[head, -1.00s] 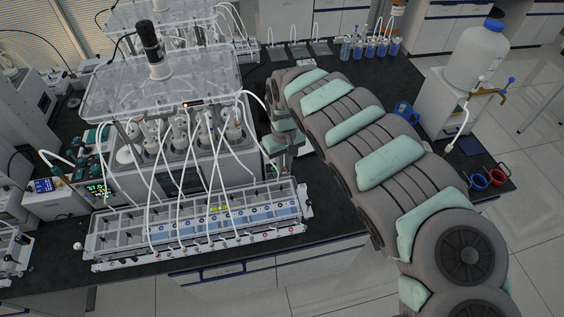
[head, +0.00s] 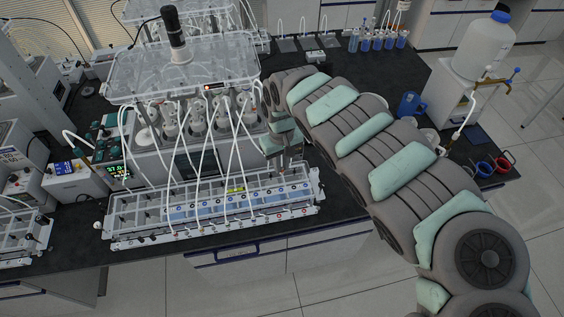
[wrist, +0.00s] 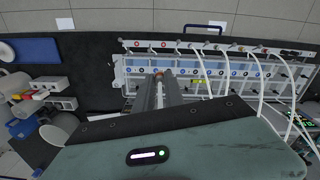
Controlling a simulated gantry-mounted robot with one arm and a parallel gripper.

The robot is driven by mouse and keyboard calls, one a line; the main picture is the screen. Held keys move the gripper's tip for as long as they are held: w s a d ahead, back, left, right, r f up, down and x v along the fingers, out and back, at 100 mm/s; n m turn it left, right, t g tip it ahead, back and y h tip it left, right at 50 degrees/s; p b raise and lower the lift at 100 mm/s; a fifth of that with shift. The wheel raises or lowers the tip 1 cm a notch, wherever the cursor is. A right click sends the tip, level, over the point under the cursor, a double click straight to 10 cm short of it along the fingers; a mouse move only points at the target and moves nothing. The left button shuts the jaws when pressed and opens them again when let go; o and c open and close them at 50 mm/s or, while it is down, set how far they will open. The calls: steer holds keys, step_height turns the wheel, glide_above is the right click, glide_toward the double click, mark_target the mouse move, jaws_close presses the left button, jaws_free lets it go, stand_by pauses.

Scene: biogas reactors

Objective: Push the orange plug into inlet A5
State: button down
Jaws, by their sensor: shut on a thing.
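My gripper (wrist: 160,84) is shut, its two grey fingers pointing at the rack of inlets. A small orange spot, seemingly the orange plug (wrist: 168,72), shows at the fingertips, mostly hidden by them. In the head view my gripper (head: 284,168) hangs over the right end of the long clear rack (head: 130,226). The rack also shows in the wrist view (wrist: 118,72), with a blue-and-white strip and a row of round ports. Inlet A5 cannot be picked out, as the labels are too small to read. Whether the plug touches a port cannot be told.
White tubes (head: 236,160) arch from the reactor bottles to the rack, left of my gripper. A clear raised plate (head: 135,80) with a black motor (head: 173,30) stands behind. A blue jug (head: 410,104) is right of my arm.

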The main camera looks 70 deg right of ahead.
steer(key=shift+w+a, duration=0.25)
steer(key=shift+a, duration=0.55)
steer(key=shift+f, duration=0.1)
steer(key=shift+f+b, duration=7.05)
steer(key=shift+f, duration=5.85)
steer(key=shift+f+b, duration=0.3)
steer(key=shift+f, duration=0.6)
